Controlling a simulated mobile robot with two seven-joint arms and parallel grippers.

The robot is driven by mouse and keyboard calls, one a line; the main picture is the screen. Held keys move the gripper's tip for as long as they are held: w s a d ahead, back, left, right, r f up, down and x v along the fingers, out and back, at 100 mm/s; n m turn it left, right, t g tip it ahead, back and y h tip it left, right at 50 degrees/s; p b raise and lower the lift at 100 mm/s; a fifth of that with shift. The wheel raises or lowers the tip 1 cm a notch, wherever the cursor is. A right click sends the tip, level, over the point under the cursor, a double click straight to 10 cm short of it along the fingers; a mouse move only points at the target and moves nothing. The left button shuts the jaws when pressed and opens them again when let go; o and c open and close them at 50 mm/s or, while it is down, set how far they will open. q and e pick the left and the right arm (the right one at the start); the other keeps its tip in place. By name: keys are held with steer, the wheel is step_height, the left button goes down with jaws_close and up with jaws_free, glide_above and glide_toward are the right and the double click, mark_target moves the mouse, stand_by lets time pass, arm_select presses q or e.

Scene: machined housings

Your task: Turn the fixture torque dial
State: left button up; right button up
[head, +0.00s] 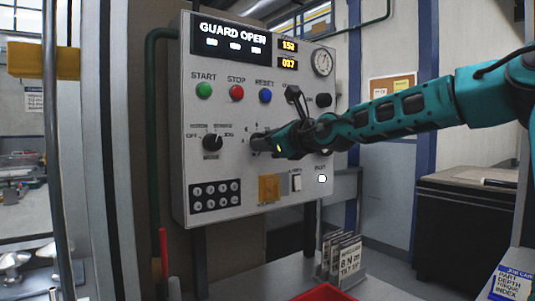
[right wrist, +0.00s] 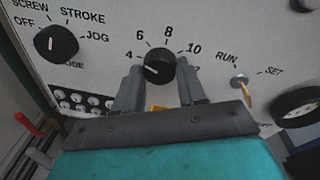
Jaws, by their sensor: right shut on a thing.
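The torque dial (right wrist: 160,66) is a round black knob on the white panel, with the numbers 4, 6, 8 and 10 around it. Its white mark points to the lower left, near or just below the 4. My right gripper (head: 262,142) is shut on the dial, with one finger on each side of it in the right wrist view (right wrist: 159,72). In the head view the gripper hides most of the dial. My left gripper is not in view.
A black mode knob (right wrist: 56,43) sits left of the dial. A RUN/SET key switch (right wrist: 240,82) sits right of it. START (head: 204,90), STOP (head: 236,92) and RESET (head: 265,95) buttons are above. The display (head: 231,40) reads GUARD OPEN. A sign rack (head: 343,258) stands below.

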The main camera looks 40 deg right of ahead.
arm_select(q)
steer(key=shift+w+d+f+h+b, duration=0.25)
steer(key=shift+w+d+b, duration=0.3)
steer(key=shift+b, duration=0.6)
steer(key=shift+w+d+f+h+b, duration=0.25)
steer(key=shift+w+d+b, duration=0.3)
steer(key=shift+b, duration=0.55)
arm_select(e)
steer(key=shift+a+n+h, duration=0.1)
steer(key=shift+n+h, duration=0.2)
steer(key=shift+n, duration=1.8)
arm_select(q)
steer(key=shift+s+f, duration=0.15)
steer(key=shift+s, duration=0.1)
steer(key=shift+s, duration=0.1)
arm_select(e)
steer(key=o, duration=1.1)
steer(key=shift+c, duration=0.2)
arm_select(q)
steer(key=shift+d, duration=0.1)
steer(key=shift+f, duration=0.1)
arm_select(e)
steer(key=shift+s, duration=0.1)
